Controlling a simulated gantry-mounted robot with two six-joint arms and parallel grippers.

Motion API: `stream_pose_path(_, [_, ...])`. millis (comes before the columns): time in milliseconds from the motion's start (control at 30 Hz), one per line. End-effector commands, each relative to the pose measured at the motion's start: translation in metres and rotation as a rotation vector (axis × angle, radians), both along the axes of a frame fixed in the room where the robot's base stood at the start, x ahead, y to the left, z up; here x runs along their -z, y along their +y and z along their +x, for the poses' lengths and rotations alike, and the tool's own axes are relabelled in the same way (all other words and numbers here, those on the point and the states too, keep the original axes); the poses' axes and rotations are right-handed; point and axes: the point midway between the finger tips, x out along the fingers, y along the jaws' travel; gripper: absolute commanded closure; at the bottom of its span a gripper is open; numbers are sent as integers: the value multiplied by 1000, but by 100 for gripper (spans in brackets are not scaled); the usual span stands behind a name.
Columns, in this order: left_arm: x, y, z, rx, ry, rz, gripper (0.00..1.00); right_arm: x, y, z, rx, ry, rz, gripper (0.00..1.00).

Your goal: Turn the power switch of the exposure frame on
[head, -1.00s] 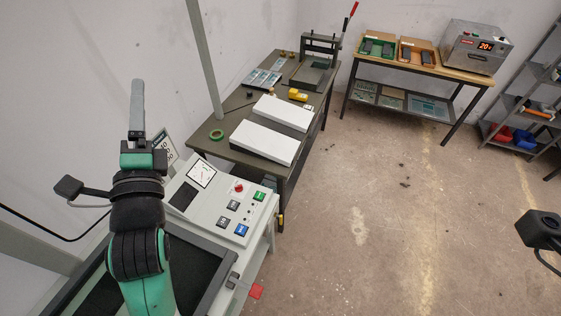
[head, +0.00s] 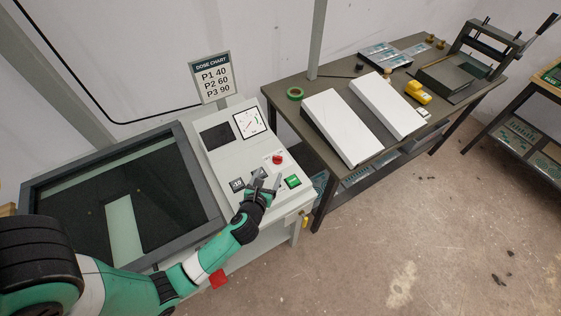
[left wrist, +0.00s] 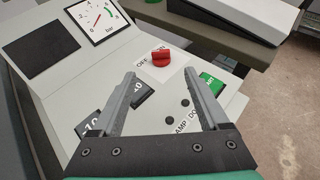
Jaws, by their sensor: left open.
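The exposure frame (head: 212,215) stands at the left in the head view, with a sloped white control panel (head: 217,165). Its power switch is a red knob (head: 278,159), also in the left wrist view (left wrist: 160,56). "OFF" shows left of the knob; the label at its upper right is partly hidden. I cannot tell the knob's exact setting. My left gripper (head: 265,180) is open and empty over the panel's button area, short of the knob. In the left wrist view, the knob lies beyond and between the fingertips (left wrist: 162,76), apart from them.
Beside the knob are a gauge (head: 249,122), a green button (head: 293,181) and a dark button (head: 236,184). A dose chart sign (head: 213,77) stands behind the panel. A dark table (head: 308,86) with two white slabs stands to the right.

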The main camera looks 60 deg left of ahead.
Motion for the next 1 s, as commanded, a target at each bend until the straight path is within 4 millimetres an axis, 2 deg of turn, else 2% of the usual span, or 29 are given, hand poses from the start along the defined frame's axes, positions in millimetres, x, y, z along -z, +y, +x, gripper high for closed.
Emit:
stream_pose_path(167, [10, 16, 14, -3, -3, -1, 22, 9, 0, 0, 0, 1, 0, 50])
stream_pose_path(533, [40, 70, 61, -1, -3, 0, 22, 41, 0, 0, 0, 1, 0, 50])
stream_pose_path(700, [44, 79, 69, -1, -2, -2, 22, 45, 0, 0, 0, 1, 0, 50])
stream_pose_path(933, [42, 80, 70, 0, -2, -1, 22, 44, 0, 0, 0, 1, 0, 50])
stream_pose_path(967, [42, 80, 70, 0, -2, -1, 24, 44, 0, 0, 0, 1, 0, 50])
stream_pose_path(1000, [42, 80, 70, 0, -2, -1, 31, 44, 0, 0, 0, 1, 0, 50])
